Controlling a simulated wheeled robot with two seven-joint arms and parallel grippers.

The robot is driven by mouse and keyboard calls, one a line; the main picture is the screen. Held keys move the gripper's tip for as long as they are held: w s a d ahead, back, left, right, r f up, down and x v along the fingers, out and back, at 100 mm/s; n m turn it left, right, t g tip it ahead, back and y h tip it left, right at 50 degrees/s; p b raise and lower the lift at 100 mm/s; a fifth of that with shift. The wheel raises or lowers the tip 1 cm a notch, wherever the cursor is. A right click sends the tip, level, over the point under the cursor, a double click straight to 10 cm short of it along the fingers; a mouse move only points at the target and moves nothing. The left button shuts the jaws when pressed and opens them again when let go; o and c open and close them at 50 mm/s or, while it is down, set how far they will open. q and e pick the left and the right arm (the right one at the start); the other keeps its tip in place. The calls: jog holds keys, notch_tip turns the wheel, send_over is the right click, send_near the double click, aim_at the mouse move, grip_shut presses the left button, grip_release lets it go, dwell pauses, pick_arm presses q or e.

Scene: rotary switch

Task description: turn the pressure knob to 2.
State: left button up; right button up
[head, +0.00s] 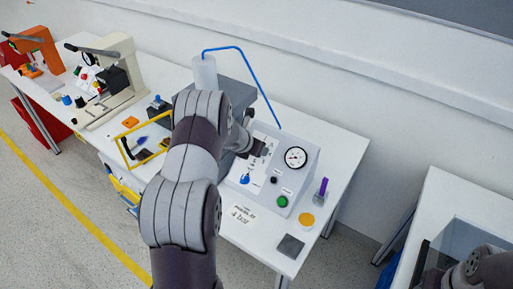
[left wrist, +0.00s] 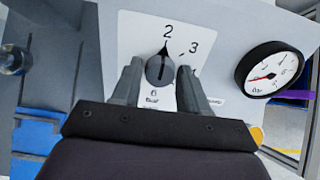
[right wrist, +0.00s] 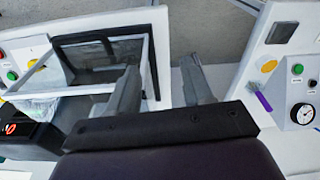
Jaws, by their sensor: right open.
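The pressure knob (left wrist: 160,70) is a dark round knob with a black pointer on the grey panel's white scale plate. In the left wrist view the pointer is at the printed 2; the 3 is to its right. In the head view my left arm and gripper (head: 247,145) largely hide the knob. My right gripper (right wrist: 160,65) is open and empty, away from the panel.
A pressure gauge (head: 296,157) is right of the knob on the panel box. A green button (head: 282,201), blue toggle (head: 245,179) and yellow disc (head: 306,219) are nearby. A clear-sided box (right wrist: 105,60) is near my right gripper.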

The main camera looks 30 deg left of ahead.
pick_arm(q)
jog(key=shift+o, duration=0.8)
jog(key=v, duration=1.2)
jog(key=shift+s+r, duration=0.25)
